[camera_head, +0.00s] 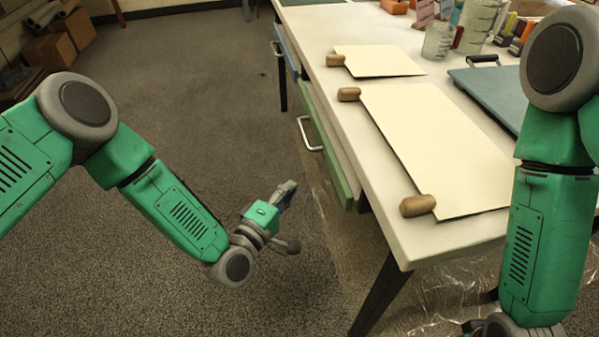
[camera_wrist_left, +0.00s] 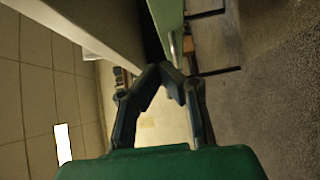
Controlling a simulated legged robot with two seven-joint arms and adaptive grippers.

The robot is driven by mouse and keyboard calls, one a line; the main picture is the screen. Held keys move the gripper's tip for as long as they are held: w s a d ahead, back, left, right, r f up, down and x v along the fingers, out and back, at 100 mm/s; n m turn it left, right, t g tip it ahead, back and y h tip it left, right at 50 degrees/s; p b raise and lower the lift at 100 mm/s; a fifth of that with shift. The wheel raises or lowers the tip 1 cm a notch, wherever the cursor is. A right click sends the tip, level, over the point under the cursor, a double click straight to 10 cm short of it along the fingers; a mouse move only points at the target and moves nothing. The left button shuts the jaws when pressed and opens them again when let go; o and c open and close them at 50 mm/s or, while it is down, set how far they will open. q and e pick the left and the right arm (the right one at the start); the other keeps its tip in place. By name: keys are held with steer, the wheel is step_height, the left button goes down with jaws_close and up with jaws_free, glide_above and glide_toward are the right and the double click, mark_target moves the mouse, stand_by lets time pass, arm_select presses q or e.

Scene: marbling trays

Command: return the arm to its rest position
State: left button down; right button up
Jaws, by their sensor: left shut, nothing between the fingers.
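My left arm comes in from the left in the head view and hangs over the carpet, left of the table. Its left gripper (camera_head: 285,196) is shut and empty, close to the open green drawer on the table's side. In the left wrist view the two dark fingers of the gripper (camera_wrist_left: 166,72) meet at their tips with nothing between them.
The white table (camera_head: 405,240) holds cream sheets (camera_head: 440,140) with brown weights (camera_head: 418,206) and a teal tray (camera_head: 490,90). The drawer (camera_head: 322,140) sticks out with a metal handle. Cardboard boxes (camera_head: 50,55) stand back left. The carpet (camera_head: 200,90) between is clear.

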arm_select(q)
steer(key=s+a+f+m+g+y+p, duration=0.1)
steer(key=s+a+f+m+g+p, duration=0.2)
steer(key=s, duration=0.4)
steer(key=s+a+f+m+g+y+p, duration=0.1)
steer(key=s+a+m+g+p, duration=0.25)
steer(key=s+g, duration=0.2)
steer(key=s+a+r+m+g+y+p, duration=0.2)
steer(key=s+a+m+g+y, duration=0.1)
steer(key=s+a, duration=0.5)
steer(key=s+a+r+m+g+y+p, duration=0.1)
steer(key=s+a+r+m+g+y, duration=0.1)
steer(key=s+a, duration=0.7)
steer(key=shift+s+m+g+y+p, duration=0.4)
steer(key=shift+s+m+g+y, duration=0.2)
steer(key=shift+g+y, duration=0.25)
arm_select(e)
step_height(320, 180, up, 11)
steer(key=shift+a+f, duration=0.2)
steer(key=shift+a, duration=0.05)
arm_select(q)
steer(key=shift+w+a+f, duration=0.15)
steer(key=shift+a+f, duration=0.05)
arm_select(e)
steer(key=shift+a+r, duration=0.1)
steer(key=shift+a, duration=0.15)
